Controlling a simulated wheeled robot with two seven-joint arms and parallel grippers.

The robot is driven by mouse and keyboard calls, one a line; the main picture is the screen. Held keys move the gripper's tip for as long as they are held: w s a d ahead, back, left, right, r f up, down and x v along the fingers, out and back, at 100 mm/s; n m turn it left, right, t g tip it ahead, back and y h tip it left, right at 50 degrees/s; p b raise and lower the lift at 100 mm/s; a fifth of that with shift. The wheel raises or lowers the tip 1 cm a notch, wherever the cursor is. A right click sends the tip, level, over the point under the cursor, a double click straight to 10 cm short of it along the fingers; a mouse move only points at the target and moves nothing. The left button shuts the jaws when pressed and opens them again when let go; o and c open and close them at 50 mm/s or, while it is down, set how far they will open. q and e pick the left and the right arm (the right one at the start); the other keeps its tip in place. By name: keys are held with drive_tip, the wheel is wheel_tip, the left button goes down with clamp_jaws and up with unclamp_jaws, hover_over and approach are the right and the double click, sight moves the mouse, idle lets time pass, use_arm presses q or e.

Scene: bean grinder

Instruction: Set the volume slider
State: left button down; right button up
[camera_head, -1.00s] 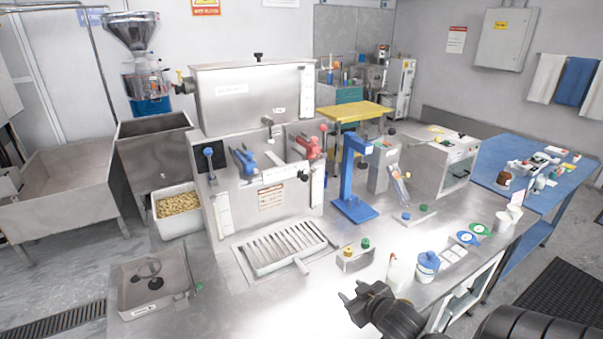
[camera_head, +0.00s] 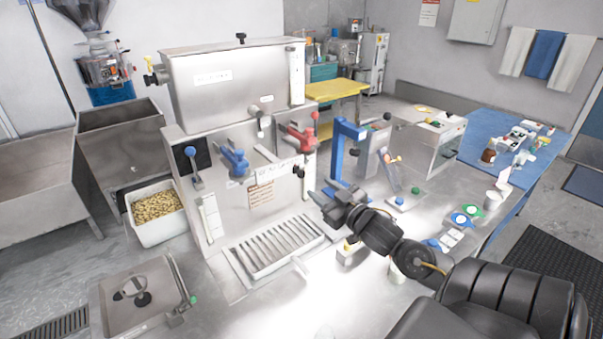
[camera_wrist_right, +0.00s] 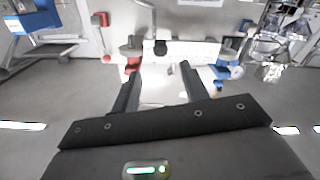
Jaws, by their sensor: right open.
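A steel grinder machine (camera_head: 222,85) stands at the left centre with white vertical slider strips on it. Another strip (camera_head: 211,217) is on the left of the front, and a third (camera_head: 297,75) is higher up at the right. I cannot read which is the volume slider. My left gripper is out of view.
Blue (camera_head: 234,160) and red (camera_head: 300,138) handles jut from the machine's front. A slotted drip tray (camera_head: 272,250) lies below. The bench between tray and gripper arm is mostly clear.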

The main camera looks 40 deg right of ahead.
sight(302, 176)
drive_tip(key=w+p, duration=0.1)
drive_tip(key=w, duration=0.2)
drive_tip(key=w+p, duration=0.1)
drive_tip(key=w, duration=0.1)
drive_tip(key=w+d+p, duration=0.1)
drive_tip(key=w, duration=0.2)
drive_tip(key=shift+w, duration=0.35)
drive_tip(key=shift+w+f, duration=0.1)
drive_tip(key=shift+w, duration=0.45)
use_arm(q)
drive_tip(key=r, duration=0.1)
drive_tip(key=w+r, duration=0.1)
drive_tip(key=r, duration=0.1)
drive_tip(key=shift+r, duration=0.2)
use_arm(e)
clamp_jaws()
